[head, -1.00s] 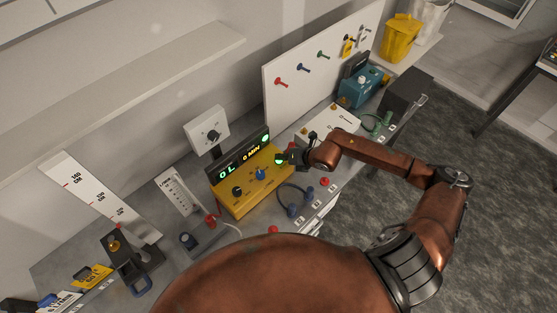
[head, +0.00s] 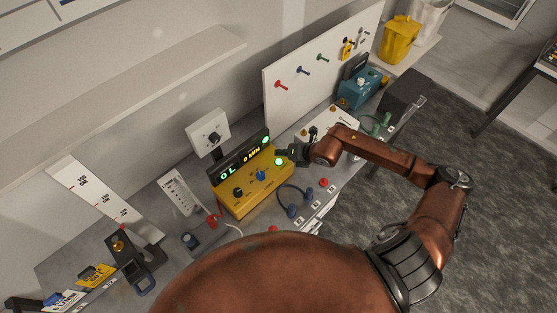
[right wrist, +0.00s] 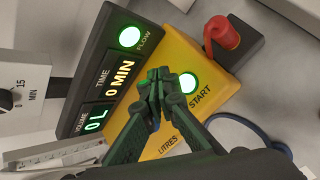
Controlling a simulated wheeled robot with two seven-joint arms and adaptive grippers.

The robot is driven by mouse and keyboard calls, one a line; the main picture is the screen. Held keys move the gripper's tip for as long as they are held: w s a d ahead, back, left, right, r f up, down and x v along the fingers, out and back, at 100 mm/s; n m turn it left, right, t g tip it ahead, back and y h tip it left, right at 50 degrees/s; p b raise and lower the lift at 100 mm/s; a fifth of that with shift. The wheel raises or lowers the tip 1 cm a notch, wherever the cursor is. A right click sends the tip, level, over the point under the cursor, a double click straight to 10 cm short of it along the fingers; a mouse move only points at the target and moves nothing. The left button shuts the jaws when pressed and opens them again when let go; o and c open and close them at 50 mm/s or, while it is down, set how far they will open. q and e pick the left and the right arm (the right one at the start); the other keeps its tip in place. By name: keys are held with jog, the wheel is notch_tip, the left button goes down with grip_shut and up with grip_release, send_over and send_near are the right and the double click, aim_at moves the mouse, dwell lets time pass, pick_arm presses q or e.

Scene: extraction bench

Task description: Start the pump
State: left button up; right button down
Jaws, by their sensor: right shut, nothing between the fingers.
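The yellow pump unit (head: 243,190) stands on the bench with a tilted black display (head: 240,157). The display reads 0 L and 0 MIN. The round START button (right wrist: 188,83) is lit green and also shows in the head view (head: 279,161). The FLOW lamp (right wrist: 129,37) is lit green too. My right gripper (right wrist: 159,76) is shut and empty. Its fingertips are over the yellow panel beside the START button, and whether they touch it is unclear. The gripper also shows in the head view (head: 286,152). My left gripper is not in view.
A black knob (head: 238,192) and a blue knob (head: 260,175) sit on the yellow panel. A blue cable loop (head: 292,196) and red button (head: 323,182) lie on the front side. A pegboard (head: 310,50) stands behind.

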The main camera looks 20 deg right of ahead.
jog(key=shift+r+p, duration=0.55)
jog(key=shift+r, duration=0.75)
